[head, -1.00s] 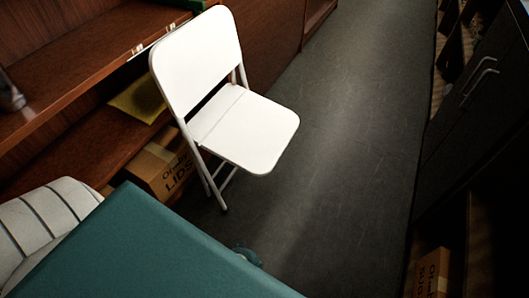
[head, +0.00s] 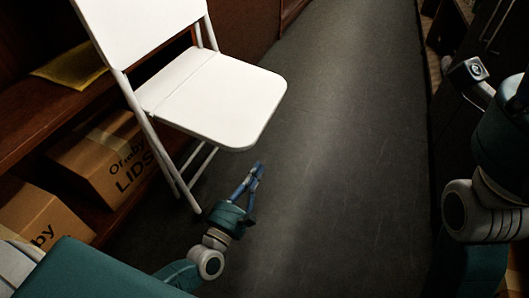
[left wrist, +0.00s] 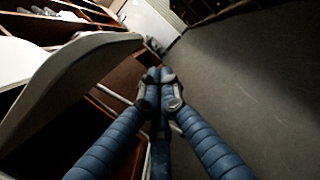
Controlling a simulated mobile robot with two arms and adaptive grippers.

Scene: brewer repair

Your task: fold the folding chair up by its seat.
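The white folding chair (head: 215,98) stands unfolded on the floor, left of centre in the head view, its seat down flat and its backrest up, partly cut off by the top edge. My left gripper (head: 258,168) is low, just below and in front of the seat's front edge, apart from it in the picture. Its blue fingers come together at the tips with nothing between them. In the left wrist view the chair's seat (left wrist: 75,75) looms large and close at the left, beside my left gripper (left wrist: 159,75). My right arm shows at the right edge; its gripper is out of view.
Wooden shelving lines the left side, with a yellow packet (head: 75,65) and cardboard boxes (head: 110,160) on it, close behind the chair. A dark cabinet (head: 490,20) stands at the right. The grey floor (head: 350,130) between them is clear.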

